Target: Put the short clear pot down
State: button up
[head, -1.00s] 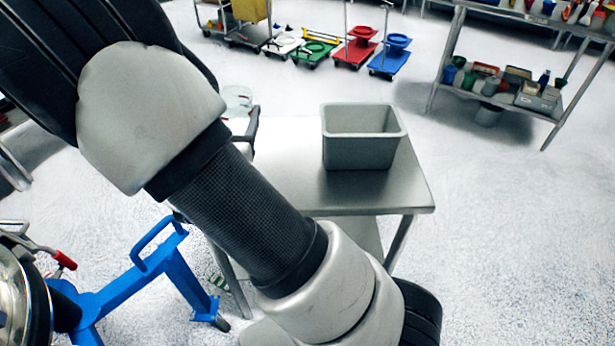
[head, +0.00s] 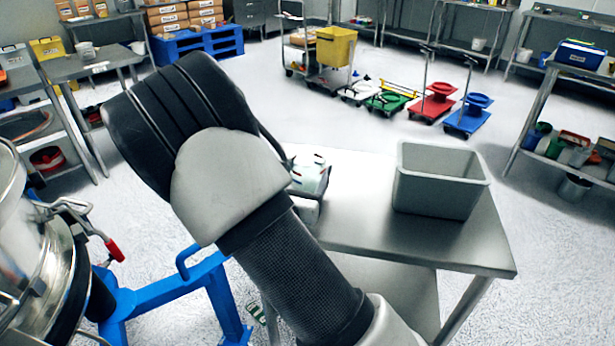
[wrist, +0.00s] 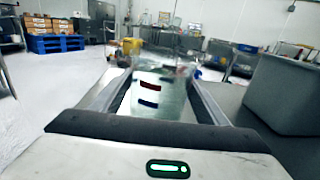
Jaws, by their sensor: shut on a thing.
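My gripper (wrist: 160,100) is shut on the short clear pot (wrist: 165,60), which sits between its two fingers in the wrist view. The pot is see-through, and red and dark blue marks show in or through it. In the head view the pot (head: 310,172) shows just past my arm, by the left end of the steel table (head: 450,245). My arm hides part of the gripper and that end of the table. I cannot tell whether the pot touches the tabletop.
A grey bin (head: 440,180) stands on the table to the right of the pot; it is close on the right in the wrist view (wrist: 285,95). A blue frame (head: 170,295) and a steel machine (head: 35,255) stand at the left. Bare tabletop shows in front of the bin.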

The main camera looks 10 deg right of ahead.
jog(key=shift+f, duration=0.15)
jog(key=shift+f, duration=0.15)
jog(key=o, duration=1.3)
